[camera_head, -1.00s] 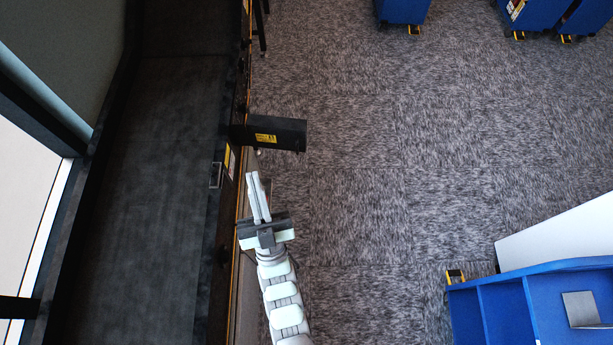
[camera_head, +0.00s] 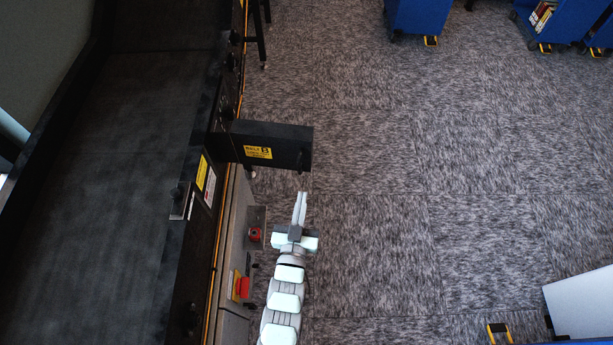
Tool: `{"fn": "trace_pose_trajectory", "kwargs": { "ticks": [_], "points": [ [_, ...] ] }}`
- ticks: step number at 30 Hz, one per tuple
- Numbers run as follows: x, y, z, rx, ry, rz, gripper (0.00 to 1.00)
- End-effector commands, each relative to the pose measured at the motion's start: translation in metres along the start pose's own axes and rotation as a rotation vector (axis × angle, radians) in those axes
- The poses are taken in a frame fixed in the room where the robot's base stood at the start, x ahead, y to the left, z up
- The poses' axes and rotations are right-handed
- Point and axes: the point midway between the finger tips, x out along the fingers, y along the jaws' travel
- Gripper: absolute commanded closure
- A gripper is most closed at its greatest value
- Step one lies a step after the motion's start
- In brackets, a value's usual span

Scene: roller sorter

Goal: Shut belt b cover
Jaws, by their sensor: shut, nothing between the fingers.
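The belt B cover (camera_head: 272,144) is a black panel with a yellow label marked B. It stands open, sticking out to the right from the side of the dark conveyor (camera_head: 120,180). A small dark handle shows near its outer end. My gripper (camera_head: 300,194) is shut and empty, fingers pointing up the picture. Its tips are just below the outer end of the cover in the picture. A small gap shows between them, and I cannot tell how far apart they are in height.
Below the cover, the conveyor's side carries a red button (camera_head: 255,233) and a red switch (camera_head: 242,286), both left of my arm. Blue carts (camera_head: 418,15) stand at the top right, and a white panel (camera_head: 580,304) is at bottom right. The carpet (camera_head: 400,180) between is clear.

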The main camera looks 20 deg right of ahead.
Motion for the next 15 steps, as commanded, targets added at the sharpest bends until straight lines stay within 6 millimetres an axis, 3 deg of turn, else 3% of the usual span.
{"fn": "trace_pose_trajectory", "kwargs": {
  "ticks": [5,15],
  "points": [
    [0.023,0.001,-0.002,0.001,0.008,0.002,1.00],
    [0.090,0.001,-0.001,0.000,0.007,0.001,1.00]
  ]
}}
